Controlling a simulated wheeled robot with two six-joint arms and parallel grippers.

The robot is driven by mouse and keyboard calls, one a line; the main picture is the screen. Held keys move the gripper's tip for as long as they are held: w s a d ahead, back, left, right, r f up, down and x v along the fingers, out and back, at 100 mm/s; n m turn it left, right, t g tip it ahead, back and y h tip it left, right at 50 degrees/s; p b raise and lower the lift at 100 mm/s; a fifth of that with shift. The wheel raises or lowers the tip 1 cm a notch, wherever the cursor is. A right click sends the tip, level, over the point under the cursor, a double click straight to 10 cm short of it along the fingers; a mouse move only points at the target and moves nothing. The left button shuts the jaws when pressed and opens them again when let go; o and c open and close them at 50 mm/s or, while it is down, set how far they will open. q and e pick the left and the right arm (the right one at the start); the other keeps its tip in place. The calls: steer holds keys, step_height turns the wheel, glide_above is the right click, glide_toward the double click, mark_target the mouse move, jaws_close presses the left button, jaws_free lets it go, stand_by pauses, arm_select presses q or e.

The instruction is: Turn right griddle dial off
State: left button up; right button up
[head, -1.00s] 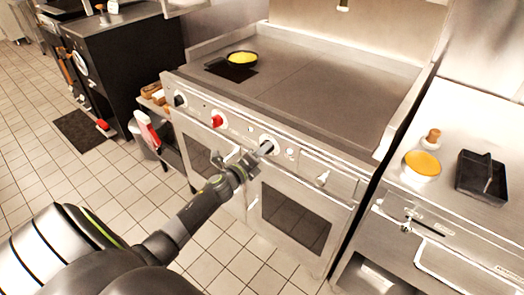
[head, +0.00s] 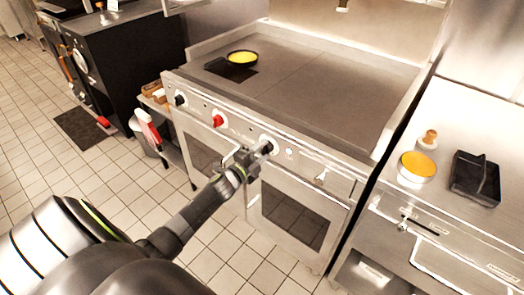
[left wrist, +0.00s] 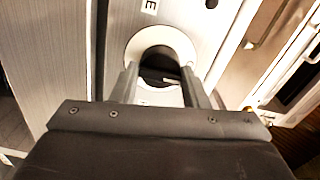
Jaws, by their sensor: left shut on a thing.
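The griddle (head: 330,88) is a wide steel flat-top with dials along its front panel. The right griddle dial (left wrist: 158,66) is dark on a pale round plate in the left wrist view. My left gripper (head: 268,147) is at this dial on the front panel, its fingers on either side of it. The left gripper (left wrist: 160,85) is shut on the dial. A red dial (head: 218,120) and a black dial (head: 180,99) sit further left. My right gripper is not in view.
A black pan (head: 240,58) with yellow contents stands on the griddle's back left. Oven doors with handles (head: 230,153) lie below the panel. A steel counter at right holds a yellow-topped container (head: 418,167) and a black tray (head: 475,178). The tiled floor at left is mostly clear.

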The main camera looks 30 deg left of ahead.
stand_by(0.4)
arm_select(q)
steer(key=o, duration=1)
steer(key=shift+c, duration=0.2)
steer(key=shift+s+a+f, duration=0.1)
steer(key=shift+s, duration=0.45)
steer(key=s+a+b, duration=0.1)
steer(key=s+b, duration=0.1)
steer(key=s, duration=1.4)
steer(key=shift+s, duration=0.15)
steer(key=shift+a, duration=0.1)
